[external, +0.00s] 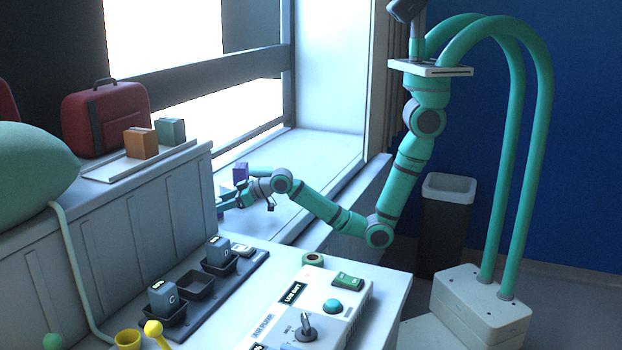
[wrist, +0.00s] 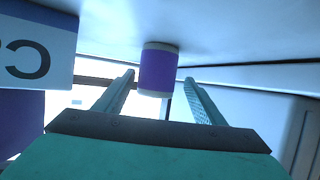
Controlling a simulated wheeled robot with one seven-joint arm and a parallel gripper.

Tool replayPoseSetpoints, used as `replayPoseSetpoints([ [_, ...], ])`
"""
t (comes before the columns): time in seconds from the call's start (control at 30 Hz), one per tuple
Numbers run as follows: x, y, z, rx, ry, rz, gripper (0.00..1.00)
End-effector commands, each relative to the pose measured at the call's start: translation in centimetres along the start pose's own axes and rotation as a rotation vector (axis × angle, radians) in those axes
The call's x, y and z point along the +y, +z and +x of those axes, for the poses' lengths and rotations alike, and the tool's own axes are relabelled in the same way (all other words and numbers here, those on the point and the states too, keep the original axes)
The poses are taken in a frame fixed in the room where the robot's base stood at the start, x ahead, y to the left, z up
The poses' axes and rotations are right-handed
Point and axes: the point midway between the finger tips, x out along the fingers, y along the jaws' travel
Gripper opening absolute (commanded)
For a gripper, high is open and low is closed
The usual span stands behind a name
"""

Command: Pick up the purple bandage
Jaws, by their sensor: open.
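The purple bandage (wrist: 158,70) is a short purple roll with pale ends in the wrist view. It appears between the two fingers of my gripper (wrist: 158,79), near or just past their tips, with a gap on both sides. My gripper is open and holds nothing.
A purple box (external: 240,171) stands behind my gripper; a box with a white lettered label (wrist: 35,52) shows at left in the wrist view. A grey panelled wall (external: 175,205) is close to the gripper. Black bins (external: 197,285) and a white console (external: 310,310) occupy the counter.

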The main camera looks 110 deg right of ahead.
Motion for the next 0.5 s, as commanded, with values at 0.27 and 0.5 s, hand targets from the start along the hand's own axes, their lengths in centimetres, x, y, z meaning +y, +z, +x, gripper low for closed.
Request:
replayPoseSetpoints([
  [0.27,0.6,-0.1,3.2,0.001,0.000,0.001,0.63],
  [0.5,0.5,-0.1,5.2,0.001,-0.001,0.000,0.63],
])
